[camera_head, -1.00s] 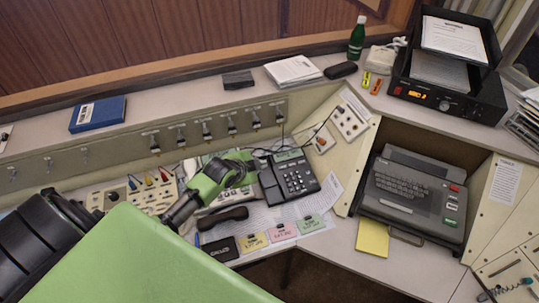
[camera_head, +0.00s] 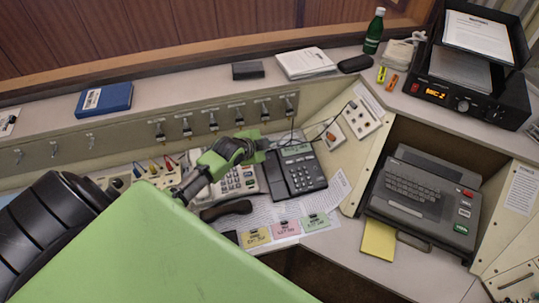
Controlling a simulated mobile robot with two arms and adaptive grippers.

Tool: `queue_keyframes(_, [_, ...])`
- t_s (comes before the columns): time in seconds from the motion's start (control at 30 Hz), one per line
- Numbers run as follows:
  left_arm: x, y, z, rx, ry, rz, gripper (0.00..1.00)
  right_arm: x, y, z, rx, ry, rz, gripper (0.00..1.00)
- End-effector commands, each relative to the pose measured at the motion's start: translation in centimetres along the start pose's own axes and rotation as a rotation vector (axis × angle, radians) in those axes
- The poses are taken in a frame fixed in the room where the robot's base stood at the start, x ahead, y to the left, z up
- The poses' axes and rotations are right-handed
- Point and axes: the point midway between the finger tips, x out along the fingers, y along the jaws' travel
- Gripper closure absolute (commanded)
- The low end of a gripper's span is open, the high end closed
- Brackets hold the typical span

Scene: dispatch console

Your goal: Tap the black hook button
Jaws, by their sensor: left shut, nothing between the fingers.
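A black desk phone (camera_head: 302,178) with a keypad and a small green screen stands on the console in the middle of the view. A light grey keypad phone (camera_head: 246,178) stands to its left. A dark handset (camera_head: 225,211) lies on the desk in front of the grey phone. My left gripper (camera_head: 260,150) is shut and empty, over the back of the grey phone and beside the black phone's upper left corner. I cannot tell whether it touches either phone. No hook button can be made out; the gripper covers part of the grey phone. My right gripper is not in view.
Pink, yellow and green cards (camera_head: 287,228) lie in front of the phones. A row of toggle switches (camera_head: 213,121) lines the panel behind. A typewriter-like machine (camera_head: 422,200) sits right, with a radio unit (camera_head: 470,100) above it. My green arm covers the lower left.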

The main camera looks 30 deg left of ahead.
Motion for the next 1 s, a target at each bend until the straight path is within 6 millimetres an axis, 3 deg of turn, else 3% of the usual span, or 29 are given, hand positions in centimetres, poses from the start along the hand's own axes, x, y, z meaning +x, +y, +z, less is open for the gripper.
queue_keyframes(0.4, [4.1,3.1,3.0,0.0,0.0,-0.001,1.0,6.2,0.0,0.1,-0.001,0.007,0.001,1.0])
queue_keyframes(0.6, [5.2,3.8,3.8,0.0,0.0,-0.001,1.0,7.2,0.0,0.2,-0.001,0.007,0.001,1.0])
queue_keyframes(1.0, [5.3,3.8,3.8,0.0,0.0,0.0,1.0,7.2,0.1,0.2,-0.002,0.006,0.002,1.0])
